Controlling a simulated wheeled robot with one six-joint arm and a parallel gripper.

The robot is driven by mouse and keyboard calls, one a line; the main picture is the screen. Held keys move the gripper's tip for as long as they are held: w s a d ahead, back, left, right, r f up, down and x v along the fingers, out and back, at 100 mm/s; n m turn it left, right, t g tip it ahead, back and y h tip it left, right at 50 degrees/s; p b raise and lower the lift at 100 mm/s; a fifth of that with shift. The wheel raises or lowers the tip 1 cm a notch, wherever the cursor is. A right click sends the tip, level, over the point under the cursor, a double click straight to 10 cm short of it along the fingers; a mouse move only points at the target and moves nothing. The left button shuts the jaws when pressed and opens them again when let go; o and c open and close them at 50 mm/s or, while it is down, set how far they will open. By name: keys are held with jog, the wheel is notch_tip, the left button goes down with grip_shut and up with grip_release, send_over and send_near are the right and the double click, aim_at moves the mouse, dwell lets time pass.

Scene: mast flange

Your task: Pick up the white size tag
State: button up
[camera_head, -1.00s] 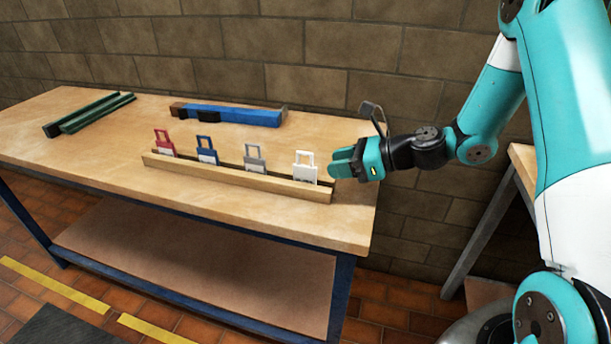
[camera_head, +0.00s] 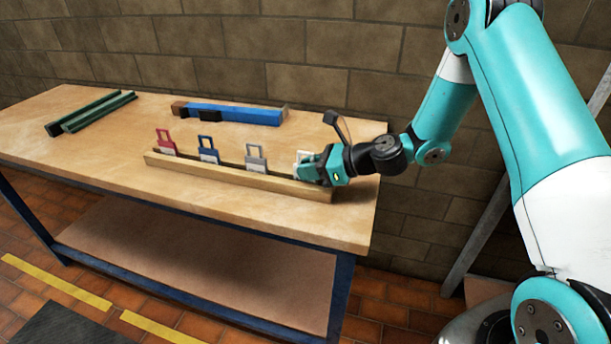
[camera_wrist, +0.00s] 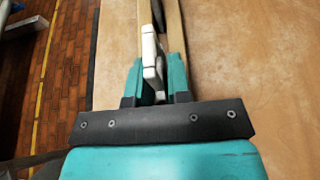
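The white size tag (camera_head: 303,154) stands at the right end of the wooden slotted rack (camera_head: 225,180), partly hidden by my gripper (camera_head: 311,170) in the head view. In the wrist view the white tag (camera_wrist: 149,48) is seen edge-on between the two teal fingers of my gripper (camera_wrist: 157,68). The fingers are apart, one on each side of the tag, and do not look closed on it. Whether either finger touches the tag is hard to tell.
A grey tag (camera_head: 256,164), a blue tag (camera_head: 208,154) and a red tag (camera_head: 167,147) stand in the same rack to the left. A blue tool (camera_head: 245,115) and green bars (camera_head: 92,112) lie farther back on the wooden workbench (camera_head: 130,178). The bench front is clear.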

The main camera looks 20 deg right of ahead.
grip_shut()
notch_tip(320, 180, up, 20)
jog(key=p, duration=0.1)
jog(key=shift+p, duration=0.4)
